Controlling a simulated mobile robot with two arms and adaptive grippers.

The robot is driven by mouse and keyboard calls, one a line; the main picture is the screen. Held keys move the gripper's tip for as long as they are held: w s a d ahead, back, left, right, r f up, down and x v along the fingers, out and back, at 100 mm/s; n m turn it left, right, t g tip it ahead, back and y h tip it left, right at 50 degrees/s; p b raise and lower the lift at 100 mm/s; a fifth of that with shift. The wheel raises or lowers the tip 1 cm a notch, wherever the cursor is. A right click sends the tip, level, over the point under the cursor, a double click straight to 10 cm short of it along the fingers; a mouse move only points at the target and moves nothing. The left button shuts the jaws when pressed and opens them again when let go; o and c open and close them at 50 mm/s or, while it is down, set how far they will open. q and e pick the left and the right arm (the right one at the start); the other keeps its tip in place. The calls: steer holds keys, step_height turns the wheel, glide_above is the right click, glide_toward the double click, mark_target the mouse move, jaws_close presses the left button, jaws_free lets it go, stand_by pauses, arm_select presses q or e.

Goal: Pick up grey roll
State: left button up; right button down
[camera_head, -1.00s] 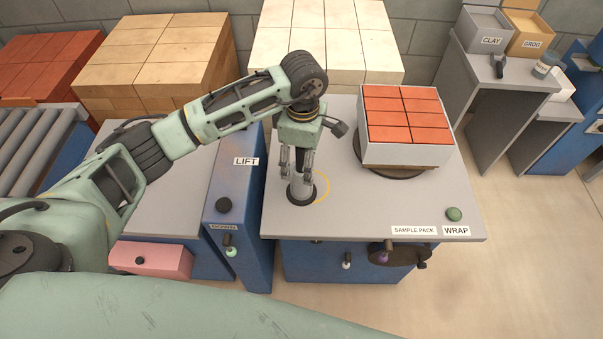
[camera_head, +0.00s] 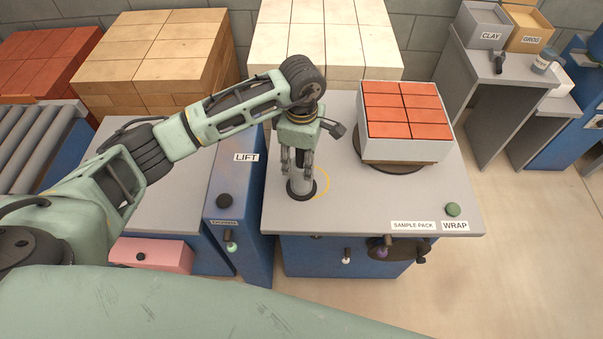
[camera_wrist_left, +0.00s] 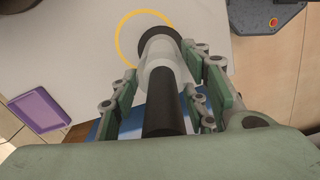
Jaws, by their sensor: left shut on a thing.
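The grey roll (camera_head: 299,183) stands upright on the grey wrapping table, on a dark round base. My left gripper (camera_head: 297,170) points down from above, with its fingers around the upper part of the roll. In the left wrist view, the left gripper (camera_wrist_left: 165,105) has its fingers closed on both sides of the pale grey roll (camera_wrist_left: 165,72), and a dark core end sticks out toward the camera. The roll's base overlaps the edge of a yellow ring (camera_head: 322,184) marked on the table. My right gripper is not in view.
A pack of red bricks (camera_head: 405,115) in a pale wrap sits on a turntable to the right. A green button (camera_head: 453,209) is at the table's front right corner. The LIFT panel (camera_head: 240,185) is to the left. Brick stacks stand behind.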

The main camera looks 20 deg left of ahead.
arm_select(q)
jaws_close()
steer(key=shift+r, duration=0.1)
